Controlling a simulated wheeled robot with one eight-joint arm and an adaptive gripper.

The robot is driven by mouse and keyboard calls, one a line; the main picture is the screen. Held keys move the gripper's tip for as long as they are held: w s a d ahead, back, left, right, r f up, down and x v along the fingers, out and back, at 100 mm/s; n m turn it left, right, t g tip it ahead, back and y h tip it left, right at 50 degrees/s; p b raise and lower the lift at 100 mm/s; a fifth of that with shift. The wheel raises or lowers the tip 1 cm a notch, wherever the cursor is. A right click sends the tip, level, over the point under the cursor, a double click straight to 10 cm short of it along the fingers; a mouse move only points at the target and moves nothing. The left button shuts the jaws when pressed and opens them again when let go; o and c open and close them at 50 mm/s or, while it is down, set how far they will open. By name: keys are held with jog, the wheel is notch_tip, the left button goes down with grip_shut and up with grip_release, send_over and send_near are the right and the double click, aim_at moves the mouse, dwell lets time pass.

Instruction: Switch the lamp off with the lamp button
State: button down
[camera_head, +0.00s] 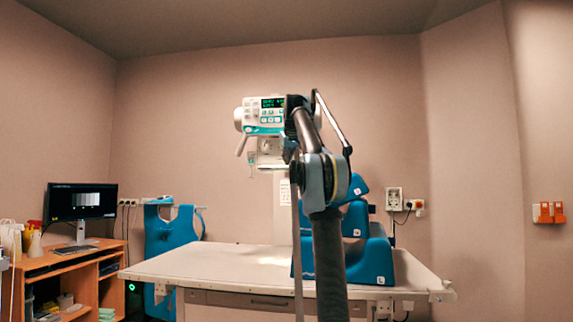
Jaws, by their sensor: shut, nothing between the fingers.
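The X-ray tube head has a white control panel (264,115) with a lit green display and several buttons. I cannot tell which small button is the lamp button; part of the panel's right side is hidden by my arm. A bright patch of light (275,261) lies on the table below the head. My gripper (294,103) appears as a dark shape at the far end of my arm, at the panel's right edge. It is shut and empty. Its fingertips are hard to make out, and I cannot tell whether they touch the panel.
The white examination table (205,262) spans the front, with blue positioning wedges (378,262) at its right. A blue apron (168,238) hangs behind. A desk with a monitor (82,201) stands at left. The air left of the tube head is clear.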

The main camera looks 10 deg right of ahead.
jog(key=shift+w+d, duration=0.1)
jog(key=shift+w, duration=0.1)
jog(key=shift+w+r, duration=0.1)
jog(key=shift+w, duration=0.05)
dwell(0.3)
jog(key=shift+w+d, duration=0.15)
jog(key=shift+w, duration=0.2)
dwell(0.8)
dwell(0.4)
jog(key=shift+s+a, duration=0.25)
jog(key=shift+s, duration=0.5)
jog(key=shift+s+a, duration=0.25)
jog(key=shift+s, duration=0.55)
jog(key=shift+s+a, duration=0.25)
jog(key=shift+s, duration=0.55)
jog(key=shift+s+a, duration=0.25)
jog(key=shift+s, duration=0.55)
